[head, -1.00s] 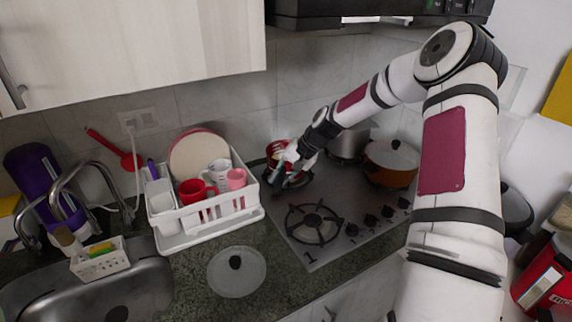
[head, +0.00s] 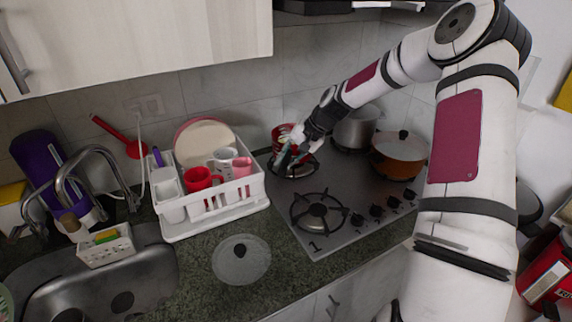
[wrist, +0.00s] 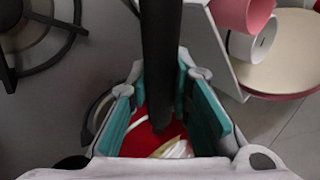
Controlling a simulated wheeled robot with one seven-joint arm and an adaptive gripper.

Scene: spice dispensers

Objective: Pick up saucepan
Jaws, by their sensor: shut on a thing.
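The red saucepan (head: 281,133) is at the rear left burner of the hob, partly hidden by my gripper (head: 294,152). In the wrist view its long black handle (wrist: 160,55) runs between the two teal finger pads of my gripper (wrist: 165,108). The gripper is shut on this handle. The red inside of the pan (wrist: 142,138) shows below, with something pale in it. I cannot tell whether the pan touches the burner.
A silver pot (head: 355,130) and an orange lidded pot (head: 396,160) stand to the right on the hob (head: 350,190). A white dish rack (head: 215,221) with cups and a plate is close on the left. A glass lid (head: 241,270) lies on the counter. The front burner (head: 318,210) is empty.

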